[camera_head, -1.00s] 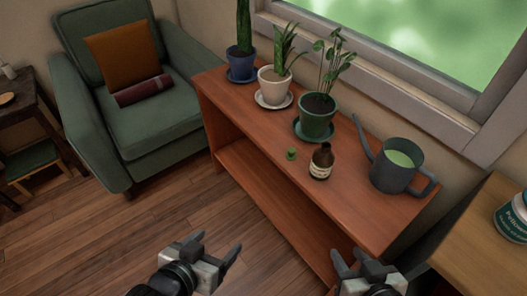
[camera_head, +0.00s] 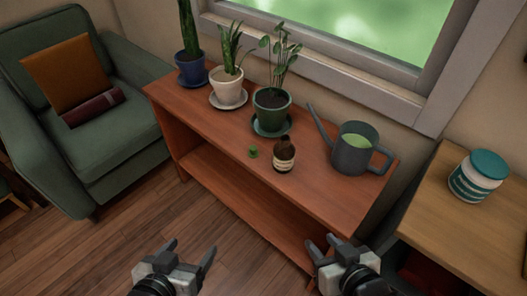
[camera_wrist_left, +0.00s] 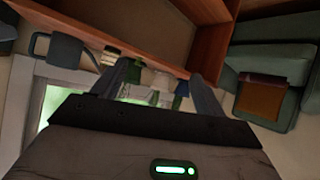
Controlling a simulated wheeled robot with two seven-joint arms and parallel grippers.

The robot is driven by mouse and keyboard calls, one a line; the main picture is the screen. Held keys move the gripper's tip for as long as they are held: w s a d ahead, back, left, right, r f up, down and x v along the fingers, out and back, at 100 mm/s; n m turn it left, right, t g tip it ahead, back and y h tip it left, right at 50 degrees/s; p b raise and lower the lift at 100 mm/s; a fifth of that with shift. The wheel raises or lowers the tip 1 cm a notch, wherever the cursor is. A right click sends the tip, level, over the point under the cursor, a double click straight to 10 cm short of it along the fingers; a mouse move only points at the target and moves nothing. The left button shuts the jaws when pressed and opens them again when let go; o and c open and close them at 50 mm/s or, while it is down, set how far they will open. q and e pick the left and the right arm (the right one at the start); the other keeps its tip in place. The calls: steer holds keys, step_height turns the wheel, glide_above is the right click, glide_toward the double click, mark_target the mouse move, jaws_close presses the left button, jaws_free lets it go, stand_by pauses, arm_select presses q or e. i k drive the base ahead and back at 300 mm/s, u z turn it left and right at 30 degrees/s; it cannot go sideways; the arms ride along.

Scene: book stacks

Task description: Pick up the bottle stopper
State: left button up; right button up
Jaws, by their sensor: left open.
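The small green bottle stopper (camera_head: 253,152) rests on the wooden shelf top (camera_head: 325,202), just left of the brown bottle. The brown bottle (camera_head: 284,157) with a pale label stands upright near the front edge. My left gripper (camera_head: 190,250) is open and empty, in front of and below the shelf top, well short of the stopper. In the left wrist view the open fingers (camera_wrist_left: 165,78) frame the pots and shelf; I cannot make out the stopper there. My right gripper (camera_head: 335,243) is near the shelf's front right corner, its fingers apart and nothing between them.
A green pot (camera_head: 271,110), white pot (camera_head: 228,86) and blue pot (camera_head: 191,68) with plants line the back of the shelf top. A grey watering can (camera_head: 352,148) stands to the right. A jar (camera_head: 478,176) is on another table. A green armchair (camera_head: 120,150) stands at left.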

mark_target(253, 153)
steer(key=u, duration=1.45)
steer(key=i, duration=1.9)
steer(key=z, duration=4.05)
